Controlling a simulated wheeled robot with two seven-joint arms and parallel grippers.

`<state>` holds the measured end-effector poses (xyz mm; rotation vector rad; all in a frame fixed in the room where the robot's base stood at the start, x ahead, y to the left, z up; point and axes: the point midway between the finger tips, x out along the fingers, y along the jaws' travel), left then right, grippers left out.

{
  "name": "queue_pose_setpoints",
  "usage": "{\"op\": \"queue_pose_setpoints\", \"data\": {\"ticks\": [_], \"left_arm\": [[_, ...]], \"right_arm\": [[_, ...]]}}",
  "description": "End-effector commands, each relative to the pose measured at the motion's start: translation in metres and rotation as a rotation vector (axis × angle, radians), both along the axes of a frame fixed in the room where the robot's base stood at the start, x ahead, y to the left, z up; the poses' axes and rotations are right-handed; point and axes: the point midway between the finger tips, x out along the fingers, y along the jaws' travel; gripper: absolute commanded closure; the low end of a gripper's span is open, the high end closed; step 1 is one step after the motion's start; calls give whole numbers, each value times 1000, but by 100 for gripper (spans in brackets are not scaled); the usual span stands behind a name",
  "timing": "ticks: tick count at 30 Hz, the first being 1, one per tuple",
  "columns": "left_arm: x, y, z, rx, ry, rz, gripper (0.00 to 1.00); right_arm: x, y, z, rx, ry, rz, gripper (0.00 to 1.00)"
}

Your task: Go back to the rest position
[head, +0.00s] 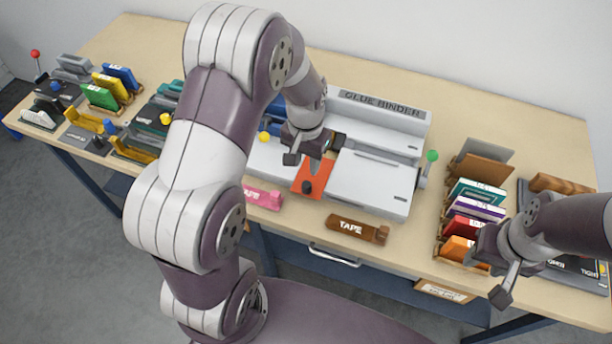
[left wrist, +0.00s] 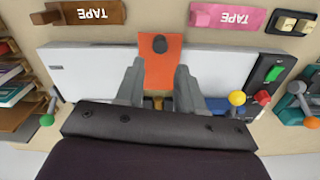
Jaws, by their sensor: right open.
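My left gripper (head: 308,160) is over the middle of the grey glue binder (head: 375,187), by an orange plate with a black knob (head: 317,176). In the left wrist view its two fingers (left wrist: 159,72) stand apart, with the orange plate (left wrist: 162,65) showing between and beyond them. I see nothing clearly clamped there; whether the fingers touch the plate is hard to tell. My right gripper (head: 503,285) is open and empty at the right, in front of the rack of coloured books (head: 470,215), above the table's front edge.
A pink tape holder (head: 262,198) and a brown one (head: 357,228) lie along the front of the wooden table (head: 410,255). Coloured blocks (head: 108,90) and small tools crowd the left end. A lever with a green ball (head: 432,156) stands at the binder's right.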

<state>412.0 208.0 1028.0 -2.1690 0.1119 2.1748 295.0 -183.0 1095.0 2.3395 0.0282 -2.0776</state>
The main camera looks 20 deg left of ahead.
Motion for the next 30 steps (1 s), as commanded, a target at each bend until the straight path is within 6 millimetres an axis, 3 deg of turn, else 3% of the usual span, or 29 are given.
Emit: {"op": "queue_pose_setpoints", "data": {"ticks": [6,22,25,30], "left_arm": [[0,0,22,0,1,0,62],[0,0,21,1,-11,23,62],[-26,-2,19,0,-8,67,62],[-87,-15,42,-1,-59,107,62]], "right_arm": [[0,0,-4,0,0,0,57],[0,0,-3,0,0,0,57],[0,0,-3,0,0,0,57],[0,0,-3,0,0,0,57]]}}
